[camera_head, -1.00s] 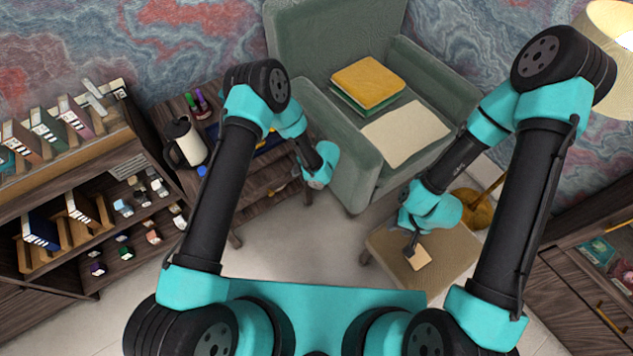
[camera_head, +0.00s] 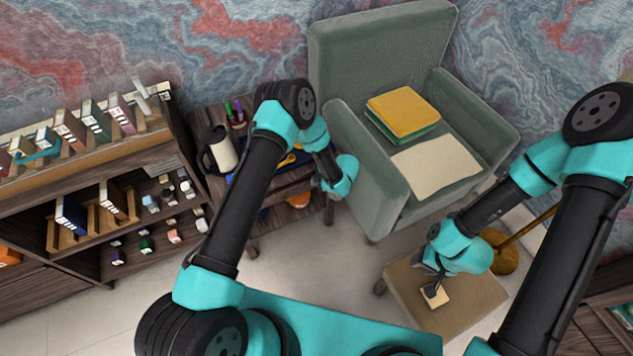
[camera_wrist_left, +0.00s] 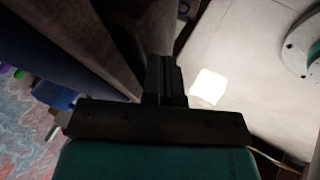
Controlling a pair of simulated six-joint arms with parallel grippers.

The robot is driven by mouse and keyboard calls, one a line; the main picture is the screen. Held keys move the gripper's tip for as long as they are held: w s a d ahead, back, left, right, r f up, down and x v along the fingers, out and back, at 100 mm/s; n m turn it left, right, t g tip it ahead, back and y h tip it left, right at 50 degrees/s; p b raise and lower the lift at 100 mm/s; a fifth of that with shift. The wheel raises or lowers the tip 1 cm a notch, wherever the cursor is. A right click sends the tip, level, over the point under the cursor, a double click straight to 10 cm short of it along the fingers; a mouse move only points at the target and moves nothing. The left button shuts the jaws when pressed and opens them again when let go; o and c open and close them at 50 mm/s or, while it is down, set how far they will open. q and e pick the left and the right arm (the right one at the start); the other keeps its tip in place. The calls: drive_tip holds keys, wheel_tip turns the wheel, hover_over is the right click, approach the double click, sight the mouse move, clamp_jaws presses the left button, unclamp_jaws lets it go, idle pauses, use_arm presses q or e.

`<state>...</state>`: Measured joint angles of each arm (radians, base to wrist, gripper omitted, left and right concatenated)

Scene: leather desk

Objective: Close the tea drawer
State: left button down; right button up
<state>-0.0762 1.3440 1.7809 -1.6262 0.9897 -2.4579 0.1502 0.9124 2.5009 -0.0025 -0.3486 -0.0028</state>
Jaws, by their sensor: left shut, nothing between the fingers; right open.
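A dark wooden cabinet (camera_head: 213,118) stands left of the armchair. Its drawer front (camera_head: 275,208) is partly hidden behind my left arm, and I cannot tell how far the tea drawer is pulled out. My left gripper (camera_head: 331,192) is at the cabinet's right side, by the armchair. In the left wrist view its fingers (camera_wrist_left: 166,80) are shut with nothing between them, close to a dark surface (camera_wrist_left: 100,40). My right gripper (camera_head: 434,284) is open, over a small pale square (camera_head: 437,297) on the stool; I cannot tell whether it touches it.
A white kettle (camera_head: 221,150) stands on the cabinet top. A bookshelf (camera_head: 90,160) fills the left. Floor is clear between.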

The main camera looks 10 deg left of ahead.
use_arm(q)
drive_tip(key=s+d+r, duration=0.4)
drive_tip(key=d+r, duration=0.4)
drive_tip(key=shift+d, duration=0.2)
drive_tip(key=shift+s, duration=0.1)
